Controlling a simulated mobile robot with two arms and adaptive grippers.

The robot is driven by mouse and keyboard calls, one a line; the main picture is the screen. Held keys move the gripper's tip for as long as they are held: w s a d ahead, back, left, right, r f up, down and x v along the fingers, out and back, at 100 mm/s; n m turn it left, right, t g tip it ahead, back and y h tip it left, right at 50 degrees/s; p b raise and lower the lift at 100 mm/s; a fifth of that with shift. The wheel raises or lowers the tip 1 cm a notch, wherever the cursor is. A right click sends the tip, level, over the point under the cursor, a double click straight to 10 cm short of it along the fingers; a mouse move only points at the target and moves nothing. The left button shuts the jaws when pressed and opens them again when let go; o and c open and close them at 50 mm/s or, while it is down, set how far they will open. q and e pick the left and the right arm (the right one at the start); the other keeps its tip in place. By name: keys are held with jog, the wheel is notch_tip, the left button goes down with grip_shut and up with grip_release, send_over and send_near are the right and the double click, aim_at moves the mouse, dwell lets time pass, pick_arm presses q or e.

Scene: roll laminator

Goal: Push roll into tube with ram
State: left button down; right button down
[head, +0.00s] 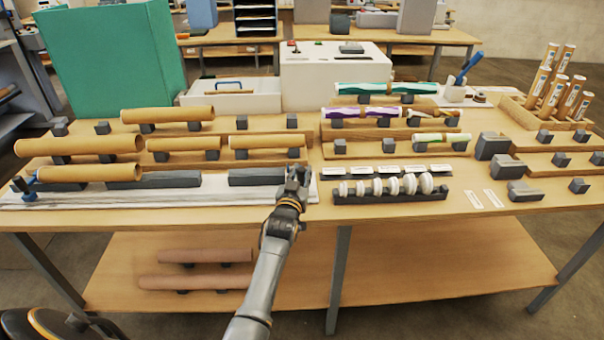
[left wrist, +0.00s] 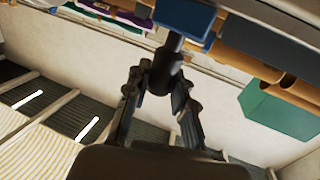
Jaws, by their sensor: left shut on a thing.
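My left gripper (head: 298,178) is at the right end of the white base board (head: 130,198), near the table's front middle. In the left wrist view its fingers (left wrist: 160,90) close around a dark knob with a short stem (left wrist: 172,45), seemingly the ram. A blue block (left wrist: 186,14) shows at the stem's far end; I cannot tell if they are joined. A brown tube (head: 75,173) lies in dark cradles at the board's left end, beside a blue upright piece (head: 24,188). A purple-and-white printed roll (head: 375,112) rests on the right rack. My right gripper is not seen.
Other brown tubes (head: 180,114) lie on racks behind the board. A dark rack of white rings (head: 390,188) stands right of my gripper. A green panel (head: 110,55) stands at the back left. The front table strip at right is mostly clear.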

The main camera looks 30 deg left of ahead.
pick_arm(q)
jog(key=c, duration=1.3)
grip_release()
jog(key=shift+w+d+r, duration=0.1)
jog(key=shift+w+d, duration=0.05)
jog(key=shift+o, duration=1)
jog(key=shift+w+d+f, duration=0.1)
jog(key=shift+w+f, duration=0.1)
jog(key=v, duration=1.2)
